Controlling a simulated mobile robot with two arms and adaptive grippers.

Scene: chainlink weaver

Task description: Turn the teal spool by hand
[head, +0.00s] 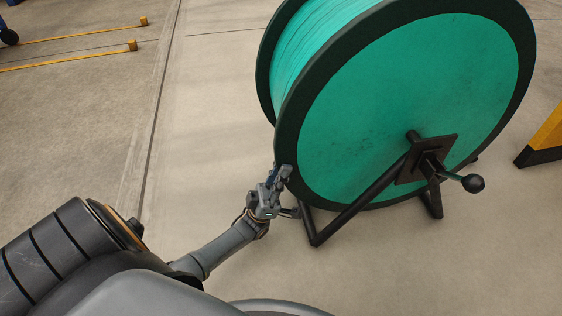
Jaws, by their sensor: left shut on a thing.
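The teal spool (400,100) is a large upright reel with black rims and teal side faces, wound with teal strands. It rests on a black tube stand (345,208). The exact contact of the fingertips is small and partly hidden. My right gripper is not in view.
A yellow and black object (542,138) stands at the right edge. Yellow bars with end blocks (132,46) lie at the upper left, near a dark wheel (8,36). The concrete floor left of the spool is clear.

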